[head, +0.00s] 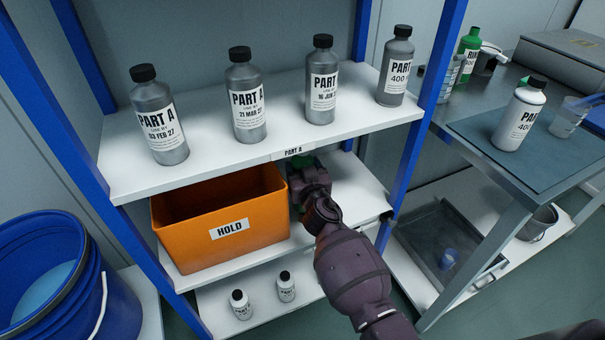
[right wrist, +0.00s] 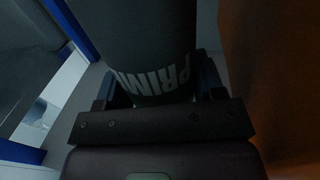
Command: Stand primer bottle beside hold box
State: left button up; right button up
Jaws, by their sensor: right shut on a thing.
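The primer bottle (right wrist: 150,50) fills the upper middle of the right wrist view, dark, with pale letters reading "PRIM". In the head view it is mostly hidden by my gripper and the upper shelf; only a bit of green shows there. My right gripper (head: 302,178) is shut on it, reaching under the upper shelf just right of the hold box. The hold box (head: 190,240) is orange, open-topped, labelled HOLD, and stands on the middle shelf. It also shows as an orange wall at the right of the wrist view (right wrist: 285,70). I cannot tell whether the bottle touches the shelf. My left gripper is not in view.
The upper shelf (head: 200,180) with several grey PART A bottles hangs close above my right gripper. The middle shelf (head: 350,190) is bare to its right, up to the blue post (head: 420,120). Two small white bottles stand on the shelf below. A bench (head: 470,150) is at right.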

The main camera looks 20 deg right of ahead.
notch_tip(320, 180, down, 4)
jog(key=shift+r+b, duration=0.25)
jog(key=shift+b, duration=0.55)
jog(key=o, duration=0.7)
jog(key=shift+f, duration=0.1)
jog(key=shift+o, duration=0.7)
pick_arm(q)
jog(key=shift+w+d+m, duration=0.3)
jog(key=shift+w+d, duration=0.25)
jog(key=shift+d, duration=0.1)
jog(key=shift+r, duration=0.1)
